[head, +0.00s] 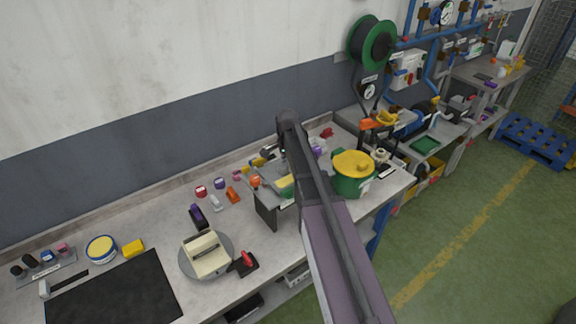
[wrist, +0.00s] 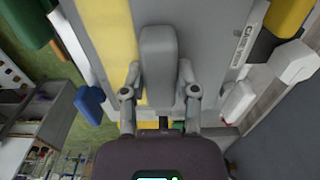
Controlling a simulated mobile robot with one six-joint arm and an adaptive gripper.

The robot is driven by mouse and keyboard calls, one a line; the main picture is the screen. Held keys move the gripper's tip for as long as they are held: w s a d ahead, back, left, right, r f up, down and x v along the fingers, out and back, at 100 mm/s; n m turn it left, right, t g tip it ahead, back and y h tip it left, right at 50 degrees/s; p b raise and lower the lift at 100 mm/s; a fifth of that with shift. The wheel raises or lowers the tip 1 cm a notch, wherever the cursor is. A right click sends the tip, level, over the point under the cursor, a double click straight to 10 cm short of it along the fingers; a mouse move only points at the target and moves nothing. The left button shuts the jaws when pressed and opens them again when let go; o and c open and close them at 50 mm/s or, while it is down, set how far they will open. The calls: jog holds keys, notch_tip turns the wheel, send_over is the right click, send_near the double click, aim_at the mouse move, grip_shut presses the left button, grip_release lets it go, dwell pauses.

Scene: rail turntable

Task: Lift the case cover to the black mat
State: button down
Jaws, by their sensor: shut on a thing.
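The case cover (wrist: 210,50) is a flat grey panel with a yellow stripe and a white label, filling the upper middle of the wrist view. My gripper (wrist: 160,75) is shut on the grey upright grip of the cover, one finger on each side. In the head view, a grey and yellow piece that looks like the cover (head: 284,183) shows beside my arm, partly hidden by it. I cannot tell whether it touches what is under it. The black mat (head: 115,293) lies bare at the near left of the bench.
A round turntable (head: 187,267) with a cream case stands right of the mat. A red-handled black device (head: 245,263) is beside it. A green pot with a yellow lid (head: 352,174) stands right of my arm. Several small coloured parts lie along the back.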

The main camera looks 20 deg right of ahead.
jog(key=shift+r+p, duration=4.6)
jog(key=shift+r, duration=0.15)
